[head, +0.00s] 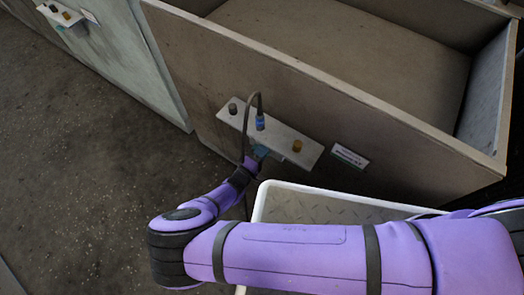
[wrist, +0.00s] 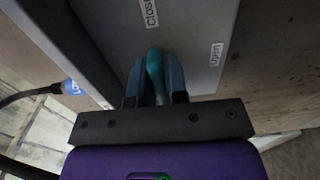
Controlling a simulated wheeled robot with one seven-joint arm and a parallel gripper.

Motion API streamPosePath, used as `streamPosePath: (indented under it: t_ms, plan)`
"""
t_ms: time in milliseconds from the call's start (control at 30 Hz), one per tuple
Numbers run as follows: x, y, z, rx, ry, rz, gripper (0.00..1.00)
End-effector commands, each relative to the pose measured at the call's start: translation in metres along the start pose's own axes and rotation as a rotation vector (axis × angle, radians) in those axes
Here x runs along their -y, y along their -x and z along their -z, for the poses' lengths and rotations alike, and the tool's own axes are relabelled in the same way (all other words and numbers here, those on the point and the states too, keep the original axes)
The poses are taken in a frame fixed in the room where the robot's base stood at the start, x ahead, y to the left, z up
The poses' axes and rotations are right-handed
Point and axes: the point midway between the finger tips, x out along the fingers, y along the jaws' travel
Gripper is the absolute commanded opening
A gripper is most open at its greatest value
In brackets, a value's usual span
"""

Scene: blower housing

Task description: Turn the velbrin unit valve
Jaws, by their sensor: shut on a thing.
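The valve's teal handle (wrist: 155,72) shows in the wrist view, standing out from a grey panel (wrist: 195,30). Labels reading "Close" (wrist: 150,13) and "Open" (wrist: 216,54) are on the panel; the handle lies between them. My gripper (wrist: 156,82) is shut on the handle, one blue finger on each side. In the head view, my gripper (head: 260,152) is at the lower edge of the grey bracket plate (head: 282,133) on the wooden box's front. The handle is mostly hidden there, and its exact angle is hard to judge.
A blue connector (head: 260,122) with a black cable (head: 247,106) stands on the plate, between a dark knob (head: 233,108) and an amber knob (head: 297,146). A similar plate (head: 60,16) is at upper left. Open floor lies left.

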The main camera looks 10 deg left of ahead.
Motion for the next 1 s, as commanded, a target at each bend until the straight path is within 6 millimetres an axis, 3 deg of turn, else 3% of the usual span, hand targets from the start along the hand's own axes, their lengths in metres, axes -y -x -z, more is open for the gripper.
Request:
streamPosePath:
  t_ms: [500,533,633,1000]
  plan:
    - [0.0013,0.0010,-0.0008,0.001,-0.019,0.003,0.00]
    - [0.0013,0.0009,-0.0008,0.001,-0.019,0.003,0.18]
    - [0.0011,0.0008,-0.0006,0.001,-0.019,0.003,0.39]
    - [0.0006,0.0008,0.0005,0.001,-0.019,0.001,0.39]
